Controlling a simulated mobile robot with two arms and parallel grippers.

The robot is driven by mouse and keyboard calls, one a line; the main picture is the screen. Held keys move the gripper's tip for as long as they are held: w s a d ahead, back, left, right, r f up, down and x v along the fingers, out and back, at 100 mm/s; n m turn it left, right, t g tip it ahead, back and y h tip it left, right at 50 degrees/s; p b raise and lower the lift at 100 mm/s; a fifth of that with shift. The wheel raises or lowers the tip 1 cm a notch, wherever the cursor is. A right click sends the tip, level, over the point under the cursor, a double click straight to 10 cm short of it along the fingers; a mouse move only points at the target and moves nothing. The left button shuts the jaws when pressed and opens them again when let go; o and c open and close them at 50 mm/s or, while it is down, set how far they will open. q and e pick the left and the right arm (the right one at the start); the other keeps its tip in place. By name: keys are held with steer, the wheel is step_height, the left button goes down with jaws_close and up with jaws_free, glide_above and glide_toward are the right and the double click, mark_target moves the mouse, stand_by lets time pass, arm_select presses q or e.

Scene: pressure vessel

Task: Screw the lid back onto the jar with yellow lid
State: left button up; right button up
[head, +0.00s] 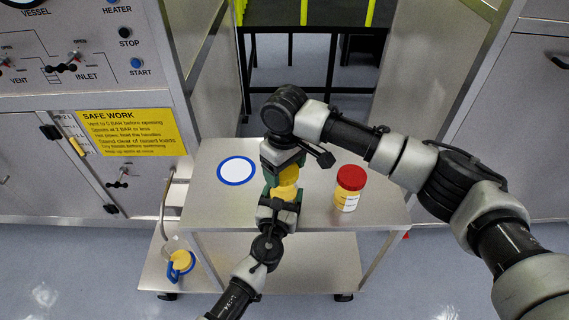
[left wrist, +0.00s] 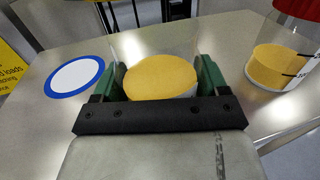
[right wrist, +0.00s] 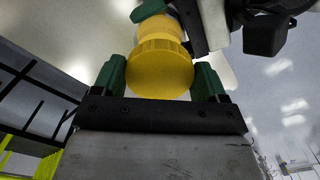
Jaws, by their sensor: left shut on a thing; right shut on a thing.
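My left gripper (head: 277,200) is shut around a clear jar with yellow contents (left wrist: 160,78). The jar is upright above the table. My right gripper (head: 284,168) comes down from above and is shut on the ribbed yellow lid (right wrist: 160,68). The lid is over the jar and lined up closely with it in the head view. The fingers hide much of both, and I cannot tell whether the lid's rim touches the jar's mouth. In the left wrist view the jar's clear upper wall shows, but the lid does not.
A red-lidded jar (head: 349,187) with yellow contents stands on the steel table (head: 215,205) to the right. A white disc with a blue rim (head: 237,171) lies on the left. A blue-handled jug (head: 180,263) stands on the lower shelf. A control panel (head: 75,45) rises at left.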

mark_target(283, 194)
steer(key=shift+f, duration=0.3)
steer(key=shift+f, duration=0.85)
steer(key=shift+f, duration=0.55)
stand_by(0.3)
